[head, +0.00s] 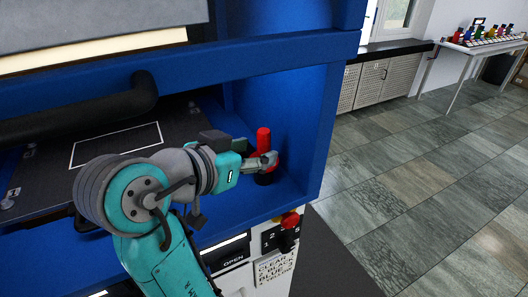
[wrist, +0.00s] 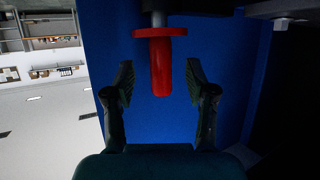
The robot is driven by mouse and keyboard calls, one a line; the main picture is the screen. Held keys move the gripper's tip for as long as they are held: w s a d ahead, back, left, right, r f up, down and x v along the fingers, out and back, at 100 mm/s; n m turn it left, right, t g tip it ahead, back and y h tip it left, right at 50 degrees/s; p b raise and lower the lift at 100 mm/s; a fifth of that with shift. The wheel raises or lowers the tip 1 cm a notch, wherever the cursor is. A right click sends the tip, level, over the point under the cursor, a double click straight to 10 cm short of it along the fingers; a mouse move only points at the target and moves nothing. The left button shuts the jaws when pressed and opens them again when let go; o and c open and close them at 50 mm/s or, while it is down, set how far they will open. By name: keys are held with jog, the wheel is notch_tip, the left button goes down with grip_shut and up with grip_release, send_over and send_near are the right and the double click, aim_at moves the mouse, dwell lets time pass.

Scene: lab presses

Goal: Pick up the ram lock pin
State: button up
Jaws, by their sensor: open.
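The ram lock pin (head: 263,141) is a red upright rod in a dark base at the right inner corner of the blue press. In the wrist view the red pin (wrist: 160,65) shows with a wide red flange and a grey shank at the top of the picture. My gripper (head: 266,160) is at the pin in the head view and partly covers its lower part. In the wrist view my gripper (wrist: 160,82) is open, with one finger on each side of the red rod and a visible gap on both sides.
The blue press frame (head: 305,110) stands close to the right of the pin. A black bar (head: 80,112) crosses the press opening. A panel with a red knob (head: 289,219) is below. Tiled floor (head: 410,170) lies free to the right.

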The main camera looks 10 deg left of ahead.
aim_at(259, 149)
jog(key=shift+x, duration=1.9)
grip_shut()
jog(key=shift+r, duration=0.1)
